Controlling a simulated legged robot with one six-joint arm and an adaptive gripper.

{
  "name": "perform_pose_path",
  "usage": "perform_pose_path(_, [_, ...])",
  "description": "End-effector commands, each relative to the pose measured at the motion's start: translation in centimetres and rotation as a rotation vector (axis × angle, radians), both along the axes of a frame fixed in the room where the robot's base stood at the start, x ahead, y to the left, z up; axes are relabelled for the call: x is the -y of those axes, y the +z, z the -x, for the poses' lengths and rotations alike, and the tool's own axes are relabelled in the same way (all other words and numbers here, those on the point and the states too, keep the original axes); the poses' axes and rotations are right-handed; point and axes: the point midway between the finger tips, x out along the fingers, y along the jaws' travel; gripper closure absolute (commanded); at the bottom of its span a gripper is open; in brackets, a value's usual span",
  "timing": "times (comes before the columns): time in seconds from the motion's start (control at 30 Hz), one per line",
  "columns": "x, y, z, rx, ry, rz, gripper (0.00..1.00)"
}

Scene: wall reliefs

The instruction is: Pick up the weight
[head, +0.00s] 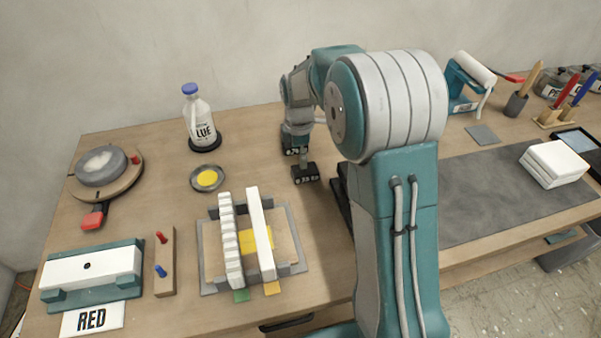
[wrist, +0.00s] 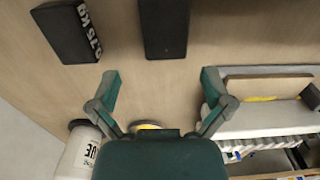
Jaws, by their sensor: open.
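Two dark block weights rest on the wooden bench. One (wrist: 68,32), at the upper left of the wrist view, carries white lettering that seems to include "KG"; in the head view it is partly hidden behind my wrist. The other (wrist: 163,28) is at the top centre of the wrist view, with no lettering showing there. In the head view it stands nearer (head: 305,174), with white marks on its front. My gripper (wrist: 160,79) is open and empty, its fingers apart, with the top-centre weight beyond the gap between them. My arm hides part of the scene in the head view.
A glue bottle (head: 198,118) and a dish with yellow contents (head: 206,178) stand left of the weights. A fixture with white bars (head: 258,235) lies in front. A grey mat (head: 475,200) covers the right side. The wall is close behind.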

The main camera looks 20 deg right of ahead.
Motion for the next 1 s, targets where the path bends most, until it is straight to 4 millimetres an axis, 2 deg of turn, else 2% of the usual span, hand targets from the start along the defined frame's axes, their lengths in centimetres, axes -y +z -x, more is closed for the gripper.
perform_pose_path(0.17, [0.6, -1.4, 0.2, 0.0, -0.004, -0.005, 0.0])
perform_pose_path(0.43, [0.3, -5.4, 0.6, -0.001, -0.003, 0.0, 0.0])
perform_pose_path(0.73, [0.3, -6.0, 0.6, 0.002, -0.004, -0.001, 0.0])
perform_pose_path(0.77, [0.3, -6.0, 0.6, 0.002, -0.004, -0.001, 0.04])
perform_pose_path(0.8, [0.4, -6.0, 0.6, 0.002, -0.004, -0.001, 0.22])
perform_pose_path(0.87, [0.5, -6.0, 0.6, 0.002, -0.004, -0.002, 0.49])
perform_pose_path(0.9, [0.5, -6.0, 0.6, 0.002, -0.004, -0.003, 0.67])
perform_pose_path(0.93, [0.5, -6.0, 0.6, 0.002, -0.004, -0.003, 0.8])
perform_pose_path(0.97, [0.5, -6.0, 0.6, 0.002, -0.004, -0.003, 0.9])
perform_pose_path(1.0, [0.5, -6.0, 0.6, 0.002, -0.004, -0.002, 0.9])
